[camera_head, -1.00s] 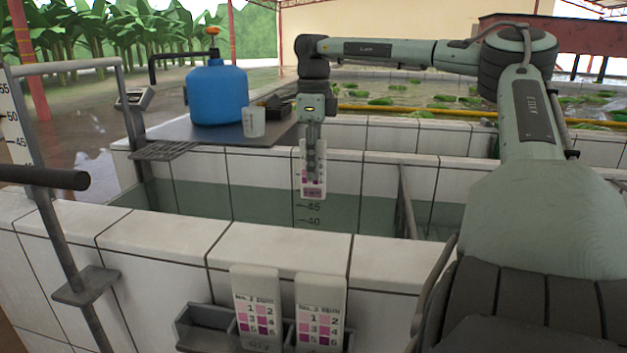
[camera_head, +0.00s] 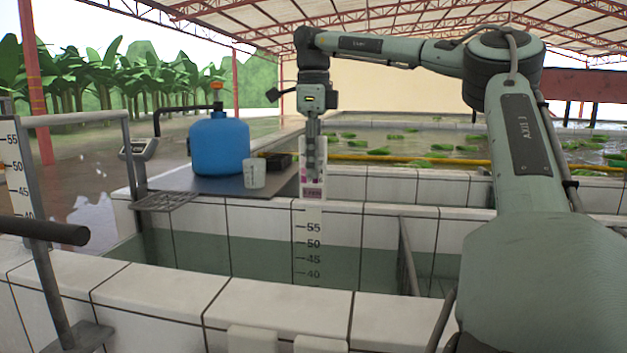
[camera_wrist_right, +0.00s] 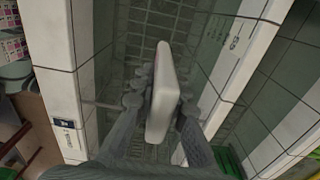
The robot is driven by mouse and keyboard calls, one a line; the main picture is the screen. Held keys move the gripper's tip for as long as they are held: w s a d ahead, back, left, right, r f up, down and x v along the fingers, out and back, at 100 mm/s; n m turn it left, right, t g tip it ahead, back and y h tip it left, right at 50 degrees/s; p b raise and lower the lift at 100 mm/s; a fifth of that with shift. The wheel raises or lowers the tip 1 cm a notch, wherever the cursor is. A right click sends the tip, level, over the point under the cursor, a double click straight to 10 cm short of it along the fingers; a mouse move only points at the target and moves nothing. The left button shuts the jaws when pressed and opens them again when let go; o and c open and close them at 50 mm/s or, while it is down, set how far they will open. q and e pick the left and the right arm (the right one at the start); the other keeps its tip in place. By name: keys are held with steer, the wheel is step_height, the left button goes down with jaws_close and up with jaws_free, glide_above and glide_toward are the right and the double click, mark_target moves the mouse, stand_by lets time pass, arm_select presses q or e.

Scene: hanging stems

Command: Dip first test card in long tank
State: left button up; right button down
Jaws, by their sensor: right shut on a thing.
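My right gripper (camera_head: 313,165) is shut on a white test card (camera_head: 312,188) with pink squares, its upper part hidden by the fingers. In the head view the card hangs upright, in front of the far wall's rim and above the water of the long tank (camera_head: 255,292). In the right wrist view the card (camera_wrist_right: 163,95) is a white slab between the fingers (camera_wrist_right: 160,100), with the tank below it. A depth scale (camera_head: 308,250) with 55 to 40 showing is on the far inner wall. My left gripper is not in view.
Two more cards' tops (camera_head: 253,338) show at the bottom edge. A metal rail (camera_head: 410,255) crosses the tank at right.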

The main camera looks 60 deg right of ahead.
steer(key=shift+r, duration=1.25)
